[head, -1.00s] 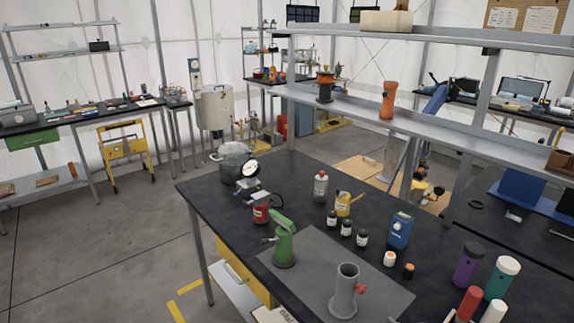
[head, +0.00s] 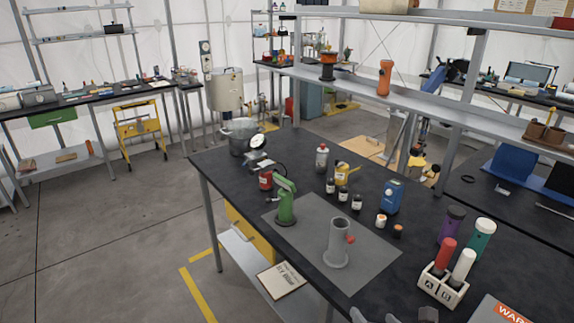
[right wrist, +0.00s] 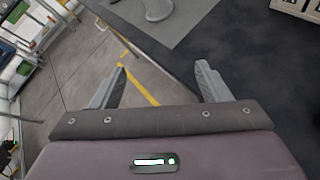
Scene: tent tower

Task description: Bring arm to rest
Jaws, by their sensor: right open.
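My right gripper (head: 393,317) shows only as fingertips at the bottom edge of the head view, by the front edge of the black workbench (head: 330,165). In the right wrist view its two fingers (right wrist: 162,86) are spread apart with nothing between them. Beneath them are the bench edge and the floor with a yellow line. The fingers look clear of every object. My left gripper is in neither view.
A white rack (head: 442,287) with red and white tubes stands to the right. A warning sign (head: 497,310) lies nearby. Open floor (head: 110,250) is at left.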

